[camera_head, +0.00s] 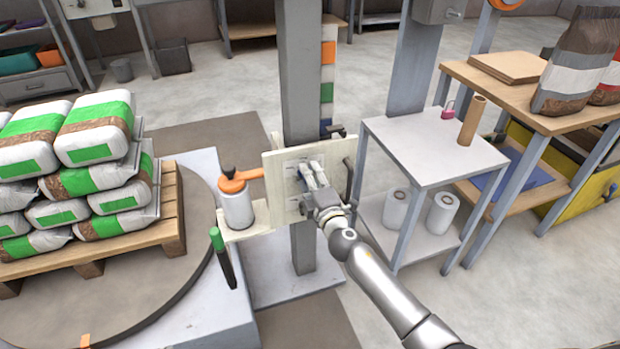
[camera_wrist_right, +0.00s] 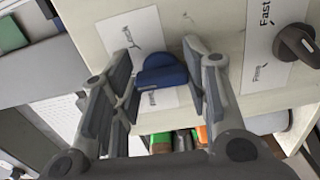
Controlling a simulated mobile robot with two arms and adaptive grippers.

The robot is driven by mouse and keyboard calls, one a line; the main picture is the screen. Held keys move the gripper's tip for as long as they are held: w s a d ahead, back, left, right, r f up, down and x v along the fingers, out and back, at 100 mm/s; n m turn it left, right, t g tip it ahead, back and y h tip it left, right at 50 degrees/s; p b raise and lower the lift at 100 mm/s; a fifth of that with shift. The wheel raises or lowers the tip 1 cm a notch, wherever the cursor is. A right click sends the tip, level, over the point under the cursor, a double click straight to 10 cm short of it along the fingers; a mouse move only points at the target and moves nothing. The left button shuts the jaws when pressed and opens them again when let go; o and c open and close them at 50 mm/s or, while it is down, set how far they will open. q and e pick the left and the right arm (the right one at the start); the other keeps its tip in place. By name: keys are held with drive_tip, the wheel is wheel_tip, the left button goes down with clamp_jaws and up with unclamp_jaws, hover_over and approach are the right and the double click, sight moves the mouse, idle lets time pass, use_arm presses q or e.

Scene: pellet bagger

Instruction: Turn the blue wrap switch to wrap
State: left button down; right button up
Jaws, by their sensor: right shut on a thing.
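The blue wrap switch (camera_wrist_right: 163,74) is a round knob with a raised grip, on a pale panel (camera_head: 283,163) fixed to a grey post. In the wrist view it sits between the two fingers of my right gripper (camera_wrist_right: 160,65), with white labels around it. My right gripper (camera_head: 312,174) reaches the panel face from the front right in the head view and is shut on the switch. There the fingers and hand hide most of the knob. The small label print is too blurred to read surely. My left gripper is not in view.
A dark knob (camera_wrist_right: 297,43) beside a "Fast" label is on the same panel. An orange-topped canister (camera_head: 238,205) stands left of the panel. A loaded pallet (camera_head: 170,215) is at the left. A grey table (camera_head: 430,150) stands close to the right of the panel.

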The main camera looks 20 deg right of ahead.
idle(0.6)
drive_tip(key=o, duration=1)
drive_tip(key=s, duration=1.2)
drive_tip(key=shift+d, duration=0.2)
